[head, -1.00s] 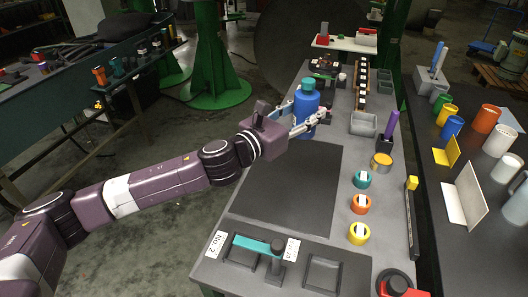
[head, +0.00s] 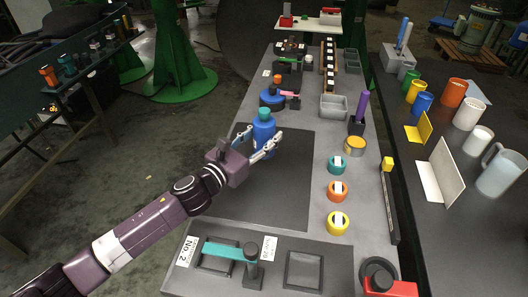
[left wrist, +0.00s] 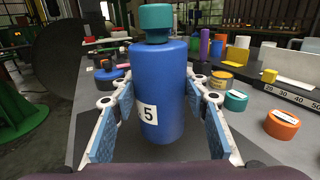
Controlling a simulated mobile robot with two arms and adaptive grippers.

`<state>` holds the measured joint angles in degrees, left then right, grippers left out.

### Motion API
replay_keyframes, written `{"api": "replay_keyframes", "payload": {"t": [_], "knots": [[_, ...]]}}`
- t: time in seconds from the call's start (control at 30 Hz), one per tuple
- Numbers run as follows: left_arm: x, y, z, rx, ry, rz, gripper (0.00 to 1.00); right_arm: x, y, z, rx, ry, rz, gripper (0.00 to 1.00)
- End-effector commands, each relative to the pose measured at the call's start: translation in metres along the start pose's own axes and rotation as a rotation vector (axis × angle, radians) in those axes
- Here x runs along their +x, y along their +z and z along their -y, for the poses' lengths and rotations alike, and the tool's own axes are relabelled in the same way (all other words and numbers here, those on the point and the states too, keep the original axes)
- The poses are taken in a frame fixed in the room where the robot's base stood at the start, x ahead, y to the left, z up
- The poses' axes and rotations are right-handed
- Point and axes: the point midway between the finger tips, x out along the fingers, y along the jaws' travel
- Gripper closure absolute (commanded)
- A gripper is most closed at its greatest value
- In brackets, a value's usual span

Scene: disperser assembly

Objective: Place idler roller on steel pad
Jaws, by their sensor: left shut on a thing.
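My left gripper (head: 258,144) is shut around a blue cylinder (head: 263,136) with a narrower teal top, which I take for the idler roller. In the left wrist view the blue cylinder (left wrist: 158,90) stands upright between the two fingers (left wrist: 158,118), with a white label reading 5. A dark, flat rectangular pad (head: 250,195), seemingly the steel pad, lies on the grey table. The cylinder is over the far part of this pad. I cannot tell whether its base touches the pad. My right gripper is not in view.
A blue round part with an orange top (head: 272,97) stands beyond the pad. A teal-armed fixture (head: 230,251) is at the near edge. The near pad area is clear.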

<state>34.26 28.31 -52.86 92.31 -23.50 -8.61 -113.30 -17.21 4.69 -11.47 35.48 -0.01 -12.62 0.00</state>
Motion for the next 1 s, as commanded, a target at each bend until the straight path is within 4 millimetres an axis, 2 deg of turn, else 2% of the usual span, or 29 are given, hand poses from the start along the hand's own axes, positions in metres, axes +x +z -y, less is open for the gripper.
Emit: {"api": "replay_keyframes", "payload": {"t": [0.17,0.43,0.87,0.9,1.0], "knots": [[0.001,-0.011,0.000,0.000,-0.001,0.005,0.99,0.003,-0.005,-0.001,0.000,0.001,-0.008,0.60],[0.001,-0.048,0.000,-0.001,0.000,0.004,0.99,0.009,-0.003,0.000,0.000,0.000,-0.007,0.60],[0.001,-0.055,0.000,0.002,-0.002,0.006,0.99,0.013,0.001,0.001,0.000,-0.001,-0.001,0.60],[0.000,-0.058,0.000,0.001,-0.001,0.002,0.58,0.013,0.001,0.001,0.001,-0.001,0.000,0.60],[0.000,-0.057,0.000,0.001,0.000,0.001,0.47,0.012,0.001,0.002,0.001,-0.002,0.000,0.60]]}}
